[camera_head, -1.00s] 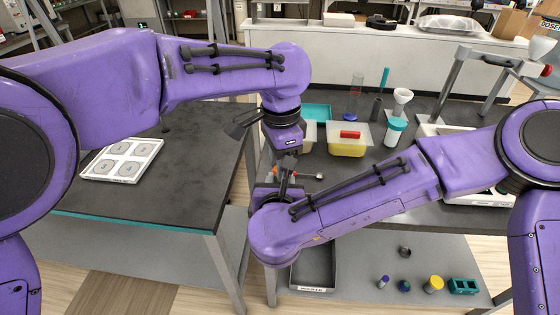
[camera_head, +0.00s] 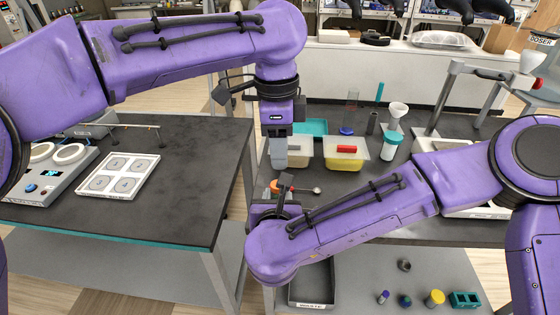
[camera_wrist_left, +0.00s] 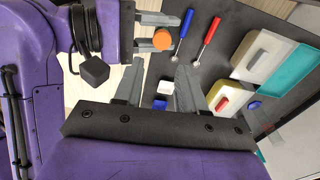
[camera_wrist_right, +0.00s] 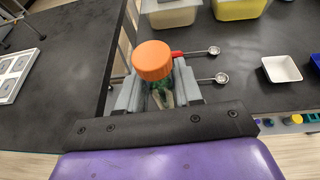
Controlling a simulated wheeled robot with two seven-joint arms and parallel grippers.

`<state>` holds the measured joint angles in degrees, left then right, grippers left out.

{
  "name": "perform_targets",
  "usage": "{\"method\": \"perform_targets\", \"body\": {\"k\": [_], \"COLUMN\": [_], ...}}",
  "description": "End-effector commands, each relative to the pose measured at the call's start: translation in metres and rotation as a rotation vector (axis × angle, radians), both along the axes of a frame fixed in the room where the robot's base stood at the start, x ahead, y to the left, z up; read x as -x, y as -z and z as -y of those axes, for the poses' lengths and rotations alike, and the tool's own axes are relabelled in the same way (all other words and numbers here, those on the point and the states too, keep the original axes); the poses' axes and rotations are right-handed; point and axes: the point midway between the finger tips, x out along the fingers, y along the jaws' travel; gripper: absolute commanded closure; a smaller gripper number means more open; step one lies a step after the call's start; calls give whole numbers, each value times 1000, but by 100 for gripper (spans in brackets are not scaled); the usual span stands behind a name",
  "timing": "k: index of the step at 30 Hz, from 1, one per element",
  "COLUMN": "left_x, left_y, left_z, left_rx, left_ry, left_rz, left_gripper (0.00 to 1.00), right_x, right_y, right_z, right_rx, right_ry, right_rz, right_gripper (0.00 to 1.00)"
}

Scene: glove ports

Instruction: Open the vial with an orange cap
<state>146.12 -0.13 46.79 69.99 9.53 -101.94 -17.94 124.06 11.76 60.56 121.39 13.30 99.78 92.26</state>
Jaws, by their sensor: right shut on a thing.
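The vial's orange cap (camera_wrist_right: 153,60) shows large in the right wrist view, above the clear vial body (camera_wrist_right: 160,95), which has green and pale contents. My right gripper (camera_wrist_right: 155,92) is shut on the vial, which is held up off the table. The cap also shows in the left wrist view (camera_wrist_left: 162,39), by the right gripper's fingers. In the head view the cap (camera_head: 281,185) is small and partly hidden. My left gripper (camera_wrist_left: 158,85) has its fingers apart with nothing between them. In the head view the left gripper (camera_head: 280,155) points down, above the right one.
Two spoons, blue-handled (camera_wrist_left: 183,30) and red-handled (camera_wrist_left: 208,35), lie on the dark bench. Lidded yellow (camera_head: 345,152) and cream (camera_head: 298,152) containers, a teal tray (camera_head: 312,127) and a funnel (camera_head: 398,110) stand behind. A white tray (camera_head: 118,176) lies on the left table.

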Motion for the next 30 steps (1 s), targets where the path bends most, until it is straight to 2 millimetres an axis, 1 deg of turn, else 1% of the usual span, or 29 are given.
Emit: {"method": "perform_targets", "body": {"k": [2,5,10,12,15,18,24,25,26,27,28,29,30], "left_x": [-1,-1,-1,-1,-1,-1,-1,-1,-1,-1,-1,-1,-1], "left_y": [4,20,53,63,74,79,80,80,80,80,80,80,80], "left_z": [-6,-6,-6,-6,-6,-6,-5,-5,-5,-5,-5,-5,-5], "left_rx": [-37,-37,-36,-36,-36,-34,-35,-35,-35,-35,-35,-35,-35], "left_ry": [53,57,57,55,55,54,54,54,53,53,53,53,53], "left_rz": [10,6,6,8,8,10,11,11,10,10,10,10,10], "left_gripper": [60,60,60,60,60,60,60,63,73,86,96,100,100], "right_x": [0,0,0,0,0,0,0,0,0,0,0,0,0], "right_y": [0,0,0,0,0,0,0,0,0,0,0,0,0], "right_z": [0,0,0,0,0,0,0,0,0,0,0,0,0], "right_rx": [0,0,0,0,0,0,0,0,0,0,0,0,0], "right_ry": [0,0,0,0,0,0,0,0,0,0,0,0,0], "right_rz": [0,0,0,0,0,0,0,0,0,0,0,0,0], "right_gripper": [100,100,100,100,100,100,100,100,100,100,100,100,100]}}
